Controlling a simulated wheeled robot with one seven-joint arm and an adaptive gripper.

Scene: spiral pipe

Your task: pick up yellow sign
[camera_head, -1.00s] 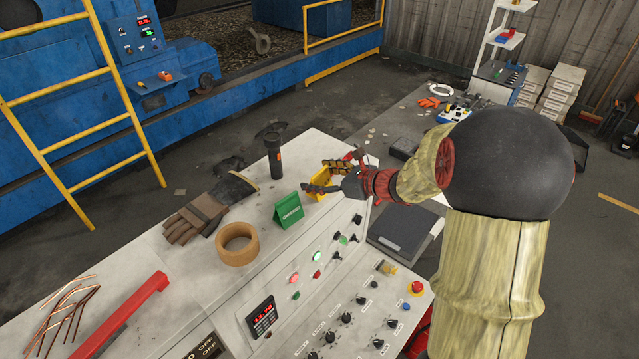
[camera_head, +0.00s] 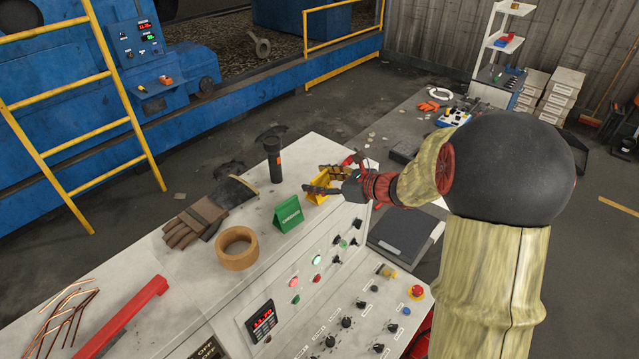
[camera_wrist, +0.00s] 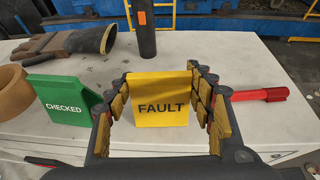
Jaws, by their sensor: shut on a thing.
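The yellow sign (camera_wrist: 160,98) reads FAULT in the wrist view and stands upright on the white console top. It also shows in the head view (camera_head: 318,186), partly hidden by my gripper. My gripper (camera_head: 322,179) has come in from the right, with its fingers at either side of the sign. In the wrist view my gripper (camera_wrist: 163,105) is shut on the sign, its padded fingers along the sign's left and right edges. The sign's base appears to be at the console surface; I cannot tell whether it touches.
A green CHECKED sign (camera_head: 288,214) stands just left of the yellow one. A black flashlight (camera_head: 273,160) stands behind. A tape roll (camera_head: 237,248), gloves (camera_head: 196,222) and a red bar (camera_head: 122,318) lie further left. A red-handled thing (camera_wrist: 260,95) lies to the right.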

